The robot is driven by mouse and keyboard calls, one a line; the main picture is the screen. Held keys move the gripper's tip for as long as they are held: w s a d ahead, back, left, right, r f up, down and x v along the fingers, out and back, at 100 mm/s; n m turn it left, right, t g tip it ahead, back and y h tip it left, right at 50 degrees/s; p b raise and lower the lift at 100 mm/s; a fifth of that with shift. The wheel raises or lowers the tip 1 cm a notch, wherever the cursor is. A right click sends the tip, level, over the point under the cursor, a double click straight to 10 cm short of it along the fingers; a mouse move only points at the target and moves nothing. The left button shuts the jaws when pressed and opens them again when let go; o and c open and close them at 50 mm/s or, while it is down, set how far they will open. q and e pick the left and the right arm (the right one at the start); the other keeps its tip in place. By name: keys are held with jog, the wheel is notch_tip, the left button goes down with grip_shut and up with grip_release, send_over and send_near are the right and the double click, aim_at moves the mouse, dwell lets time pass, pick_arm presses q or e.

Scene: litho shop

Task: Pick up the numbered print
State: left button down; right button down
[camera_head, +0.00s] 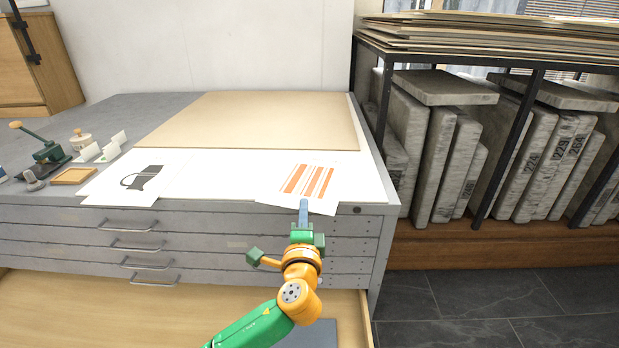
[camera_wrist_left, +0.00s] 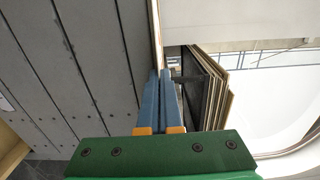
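No number is legible on either. My left gripper (camera_head: 303,204) is at the striped print's near edge, its upper finger overlapping that edge in the head view. In the left wrist view the two blue fingers (camera_wrist_left: 160,76) stand with a narrow gap between them. I cannot make out clearly whether paper lies in the gap. My right gripper is not in view.
A large tan board (camera_head: 255,120) covers the back of the cabinet top (camera_head: 130,105). Small tools and a wooden tray (camera_head: 73,176) stand at the left. A lower drawer (camera_head: 110,315) is open below my arm. A rack of stone slabs (camera_head: 435,160) stands to the right.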

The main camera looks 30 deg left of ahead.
pick_arm(q)
jog(key=s+d+r+m+h+p, duration=0.1)
jog(key=s+d+r+p, duration=1.3)
jog(key=s+r+p, duration=0.3)
jog(key=shift+r+t+p, duration=0.35)
jog(key=shift+t+p, duration=0.05)
jog(key=shift+p, duration=0.75)
jog(key=shift+d, duration=0.1)
jog(key=shift+s, duration=0.1)
